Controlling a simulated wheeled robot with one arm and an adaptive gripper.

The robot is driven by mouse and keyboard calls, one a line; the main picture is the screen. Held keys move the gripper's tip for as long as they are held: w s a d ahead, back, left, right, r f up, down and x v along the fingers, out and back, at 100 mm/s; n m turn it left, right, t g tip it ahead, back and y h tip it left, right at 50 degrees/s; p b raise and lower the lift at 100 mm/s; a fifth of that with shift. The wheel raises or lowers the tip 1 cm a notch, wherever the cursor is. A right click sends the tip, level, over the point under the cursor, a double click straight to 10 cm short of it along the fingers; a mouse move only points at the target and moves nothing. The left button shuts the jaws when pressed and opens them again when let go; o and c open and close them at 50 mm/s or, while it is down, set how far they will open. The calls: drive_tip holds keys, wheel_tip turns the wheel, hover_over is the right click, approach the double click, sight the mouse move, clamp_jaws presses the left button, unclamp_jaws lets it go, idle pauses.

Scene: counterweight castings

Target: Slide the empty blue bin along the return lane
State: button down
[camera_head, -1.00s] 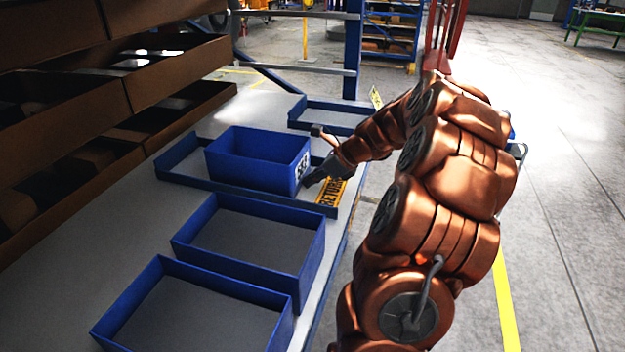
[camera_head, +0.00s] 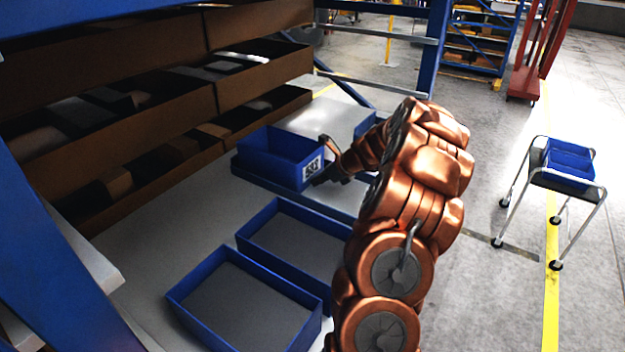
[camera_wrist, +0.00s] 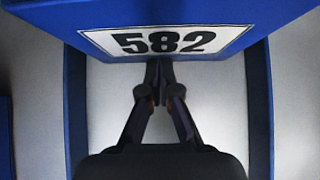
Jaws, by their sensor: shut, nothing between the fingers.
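The blue bin (camera_head: 262,160) sits upright in the return lane (camera_head: 262,184), a low blue-railed track on the table, close to its shelf-side end. Its inside looks empty. Its white label reads 582 in the wrist view (camera_wrist: 160,41). My gripper (camera_head: 322,179) is shut and empty at the bin's labelled face. In the wrist view the closed fingertips (camera_wrist: 160,68) are at the face's lower edge, just below the label; whether they touch cannot be told. The lane's rails (camera_wrist: 259,110) run on both sides of the fingers. My arm hides the lane's near end.
Two shallow blue trays (camera_head: 190,315) lie on the table (camera_head: 135,250) in front of the lane. Brown shelf bins (camera_head: 260,80) line the left. A blue rack post (camera_head: 432,50) stands behind.

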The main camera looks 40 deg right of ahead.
idle(0.4)
drive_tip(key=v, duration=1.2)
drive_tip(key=shift+a, duration=0.1)
